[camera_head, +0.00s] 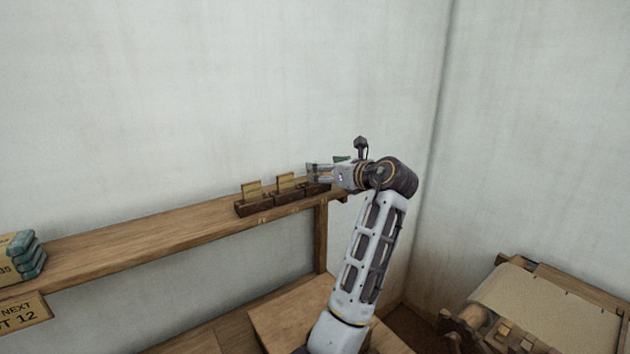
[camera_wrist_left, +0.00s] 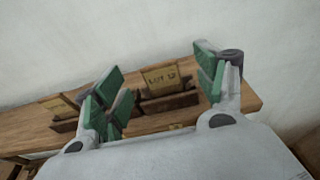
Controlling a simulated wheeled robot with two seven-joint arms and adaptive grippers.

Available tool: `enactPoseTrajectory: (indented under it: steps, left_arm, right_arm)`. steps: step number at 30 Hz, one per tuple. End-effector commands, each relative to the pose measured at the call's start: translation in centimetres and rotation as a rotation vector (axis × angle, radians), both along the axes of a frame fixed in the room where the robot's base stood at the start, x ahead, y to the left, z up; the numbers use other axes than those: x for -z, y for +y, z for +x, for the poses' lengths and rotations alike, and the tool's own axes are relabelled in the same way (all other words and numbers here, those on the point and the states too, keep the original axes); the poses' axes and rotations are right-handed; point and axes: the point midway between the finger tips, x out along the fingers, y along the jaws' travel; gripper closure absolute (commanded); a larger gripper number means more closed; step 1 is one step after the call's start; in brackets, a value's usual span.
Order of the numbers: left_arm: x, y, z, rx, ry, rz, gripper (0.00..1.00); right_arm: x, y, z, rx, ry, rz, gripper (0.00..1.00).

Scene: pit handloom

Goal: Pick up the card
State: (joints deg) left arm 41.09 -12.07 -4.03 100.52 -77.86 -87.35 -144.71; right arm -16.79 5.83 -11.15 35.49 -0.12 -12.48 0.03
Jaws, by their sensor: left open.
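My left gripper (camera_head: 318,172) is open at the right end of the wall shelf, level with the card row. In the head view, one tan card (camera_head: 251,190) and another tan card (camera_head: 285,181) stand upright in dark wooden holders. The gripper covers the space above the holder farthest right. In the left wrist view, a card marked LOT 12 (camera_wrist_left: 160,77) stands in its holder (camera_wrist_left: 170,102), seen between the spread green-padded fingers (camera_wrist_left: 162,64) and apart from them. Another card (camera_wrist_left: 60,107) stands farther left; the left finger hides part of the row. My right gripper is out of view.
A loom with cloth (camera_head: 550,310) stands at lower right.

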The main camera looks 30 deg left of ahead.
Motion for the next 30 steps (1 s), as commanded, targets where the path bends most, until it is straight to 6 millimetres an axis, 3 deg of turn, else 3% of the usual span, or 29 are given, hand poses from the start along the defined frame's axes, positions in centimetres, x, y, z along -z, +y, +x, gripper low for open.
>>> enactPoseTrajectory:
  steps: [8,21,30]
  left_arm:
    - [0.1,0.4,0.1,-0.001,0.000,0.000,0.29]
    - [1.1,4.3,1.5,-0.002,0.001,0.001,0.29]
    - [1.2,4.7,1.7,0.000,0.000,0.000,0.29]
  right_arm:
    - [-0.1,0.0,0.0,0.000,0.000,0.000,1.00]
    - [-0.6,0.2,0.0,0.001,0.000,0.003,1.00]
    - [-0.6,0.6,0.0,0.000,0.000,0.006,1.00]
